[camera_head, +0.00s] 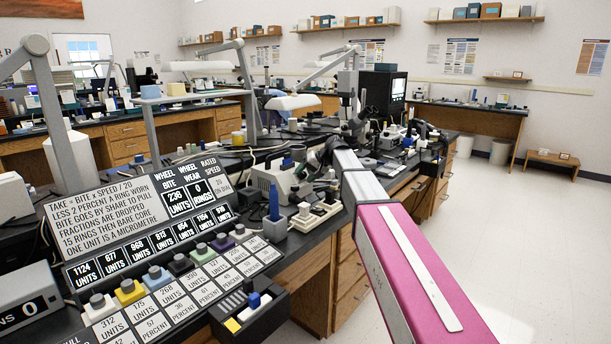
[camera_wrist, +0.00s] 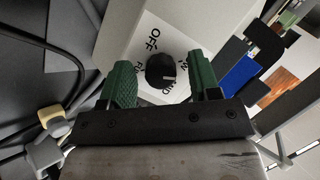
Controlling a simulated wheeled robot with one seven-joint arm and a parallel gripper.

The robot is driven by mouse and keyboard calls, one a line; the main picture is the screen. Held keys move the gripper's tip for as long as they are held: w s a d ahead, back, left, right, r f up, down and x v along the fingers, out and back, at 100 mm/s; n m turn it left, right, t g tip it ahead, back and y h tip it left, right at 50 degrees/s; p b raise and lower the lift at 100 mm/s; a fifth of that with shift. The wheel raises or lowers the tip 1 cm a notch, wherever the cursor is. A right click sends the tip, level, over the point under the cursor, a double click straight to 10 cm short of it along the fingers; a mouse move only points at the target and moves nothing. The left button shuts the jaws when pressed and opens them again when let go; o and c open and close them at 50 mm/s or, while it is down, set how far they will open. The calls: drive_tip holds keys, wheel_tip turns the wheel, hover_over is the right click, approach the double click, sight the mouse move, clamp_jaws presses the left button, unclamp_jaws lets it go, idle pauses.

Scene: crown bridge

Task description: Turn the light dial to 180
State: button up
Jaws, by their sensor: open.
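A light mark on the knob points to the right in the picture. My gripper (camera_wrist: 163,77) is open, with one green finger on each side of the dial. Gaps show between the fingers and the knob, so no grip shows. In the head view my pink arm reaches to the bench; the dial cannot be made out there.
A sign board with number plates (camera_head: 110,205) and a row of coloured knobs stands at the left of the dark bench. Cables lie left of my gripper in the wrist view.

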drive_tip(key=c, duration=0.9)
drive_tip(key=shift+m, duration=0.3)
drive_tip(key=m+y, duration=0.2)
drive_tip(key=m, duration=0.4)
drive_tip(key=m+t+y, duration=0.1)
drive_tip(key=m, duration=0.2)
drive_tip(key=shift+m+t+y, duration=0.4)
drive_tip(key=shift+m+t, duration=0.3)
drive_tip(key=shift+m, duration=1.5)
